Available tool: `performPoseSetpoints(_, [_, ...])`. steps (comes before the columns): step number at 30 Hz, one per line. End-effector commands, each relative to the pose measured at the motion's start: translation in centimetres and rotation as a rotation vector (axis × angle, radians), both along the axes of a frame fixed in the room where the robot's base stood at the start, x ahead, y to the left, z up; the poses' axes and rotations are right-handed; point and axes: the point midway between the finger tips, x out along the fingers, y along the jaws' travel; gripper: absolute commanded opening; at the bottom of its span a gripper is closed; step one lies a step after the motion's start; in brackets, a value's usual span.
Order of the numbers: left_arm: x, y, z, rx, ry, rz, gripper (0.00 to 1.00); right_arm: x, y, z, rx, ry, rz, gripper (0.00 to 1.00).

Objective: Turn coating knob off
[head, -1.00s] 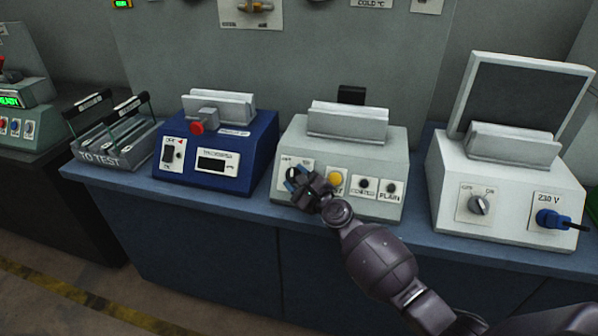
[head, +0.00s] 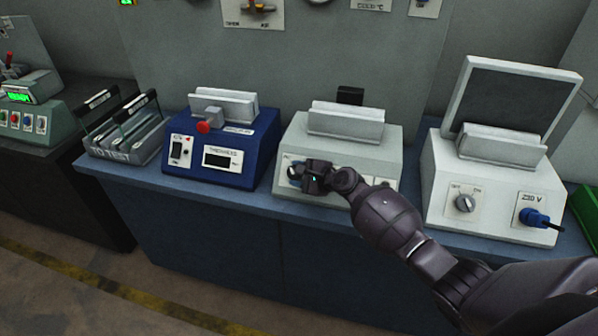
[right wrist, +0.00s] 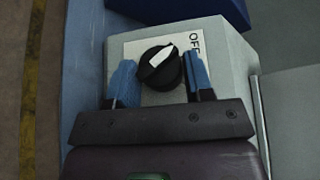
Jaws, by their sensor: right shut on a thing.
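A round black knob (right wrist: 160,72) with a white pointer sits on a pale plate (right wrist: 140,48) on the front of the middle grey-white box (head: 340,148). In the right wrist view the pointer leans toward the upper right, and the word OFF shows at the plate's right. My right gripper (head: 299,174) is at this box's left front; its blue fingertips also show in the right wrist view (right wrist: 161,80), one on each side of the knob, shut on it. In the head view my gripper and arm cover most of the box's controls. My left gripper is not in view.
A blue box (head: 222,140) with a red button stands to the left, beside a test rack (head: 125,140). A white box (head: 490,185) with an OFF/ON knob and a blue plug (head: 533,217) stands to the right. The bench front edge (head: 220,200) runs below.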

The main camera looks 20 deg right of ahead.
Motion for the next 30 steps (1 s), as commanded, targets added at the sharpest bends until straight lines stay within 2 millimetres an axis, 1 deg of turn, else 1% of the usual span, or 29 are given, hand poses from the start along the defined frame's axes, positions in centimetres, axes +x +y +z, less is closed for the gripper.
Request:
performPoseSetpoints(10, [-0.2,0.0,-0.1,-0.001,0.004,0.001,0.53,0.0,0.1,-0.1,-0.001,0.003,0.003,0.24])
performPoseSetpoints(11, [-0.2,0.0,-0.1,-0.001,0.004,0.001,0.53,0.0,0.1,-0.1,-0.001,0.003,0.003,0.52])
performPoseSetpoints(15, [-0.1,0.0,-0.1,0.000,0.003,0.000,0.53,0.0,0.1,0.0,0.000,0.002,0.002,0.73])
performPoseSetpoints(25, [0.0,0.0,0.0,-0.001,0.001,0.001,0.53,-0.2,-0.1,0.1,-0.001,0.000,0.001,0.73])
performPoseSetpoints(30, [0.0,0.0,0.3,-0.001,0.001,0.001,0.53,-1.5,-1.0,0.6,-0.003,0.001,0.001,0.73])
